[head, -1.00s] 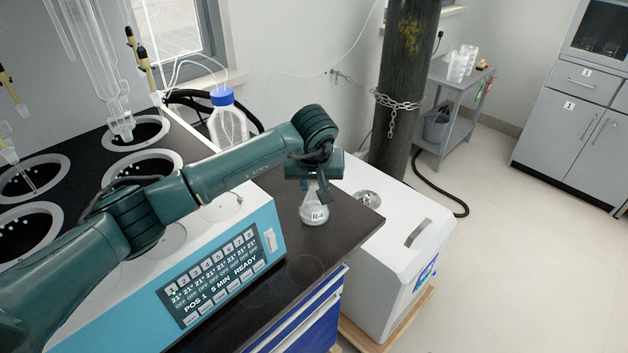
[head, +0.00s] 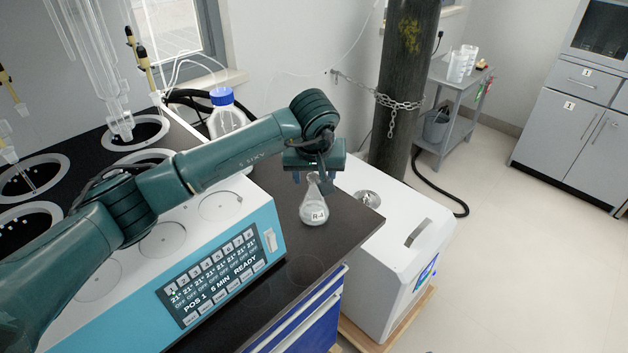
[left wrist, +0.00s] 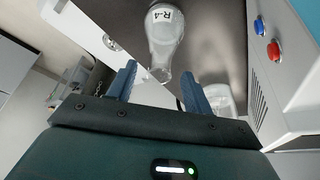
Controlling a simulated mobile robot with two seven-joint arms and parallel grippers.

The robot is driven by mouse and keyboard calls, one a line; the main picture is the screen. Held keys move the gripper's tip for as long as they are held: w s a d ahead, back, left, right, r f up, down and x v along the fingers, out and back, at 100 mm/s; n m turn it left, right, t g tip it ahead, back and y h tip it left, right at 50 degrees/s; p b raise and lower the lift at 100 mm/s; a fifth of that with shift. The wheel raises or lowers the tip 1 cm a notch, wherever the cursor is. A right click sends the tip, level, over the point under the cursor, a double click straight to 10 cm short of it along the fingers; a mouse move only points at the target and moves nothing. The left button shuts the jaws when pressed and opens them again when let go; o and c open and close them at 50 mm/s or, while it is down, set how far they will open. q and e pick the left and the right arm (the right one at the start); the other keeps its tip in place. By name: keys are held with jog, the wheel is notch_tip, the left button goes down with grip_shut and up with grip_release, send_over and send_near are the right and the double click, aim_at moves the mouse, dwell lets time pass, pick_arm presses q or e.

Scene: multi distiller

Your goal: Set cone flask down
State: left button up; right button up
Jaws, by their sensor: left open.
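The cone flask (head: 314,209), clear glass with an "R-4" label, stands upright on the dark bench top (head: 345,228) right of the blue-fronted distiller. My left gripper (head: 314,178) is just above the flask's neck, its fingers partly hidden in the head view. In the left wrist view, the flask (left wrist: 163,42) lies beyond the fingertips, its mouth pointing toward the gap. My left gripper (left wrist: 160,82) is open there, with its two blue fingers apart and nothing between them. My right gripper is not in view.
The distiller (head: 225,275) with its display is left of the flask. A blue-capped bottle (head: 226,118) stands behind my arm. A white unit (head: 405,245) is beside the bench's right edge, and a chained dark cylinder (head: 400,90) stands behind it.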

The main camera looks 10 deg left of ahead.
pick_arm(q)
jog(key=v, duration=0.8)
jog(key=shift+s+r, duration=0.15)
jog(key=shift+r, duration=0.2)
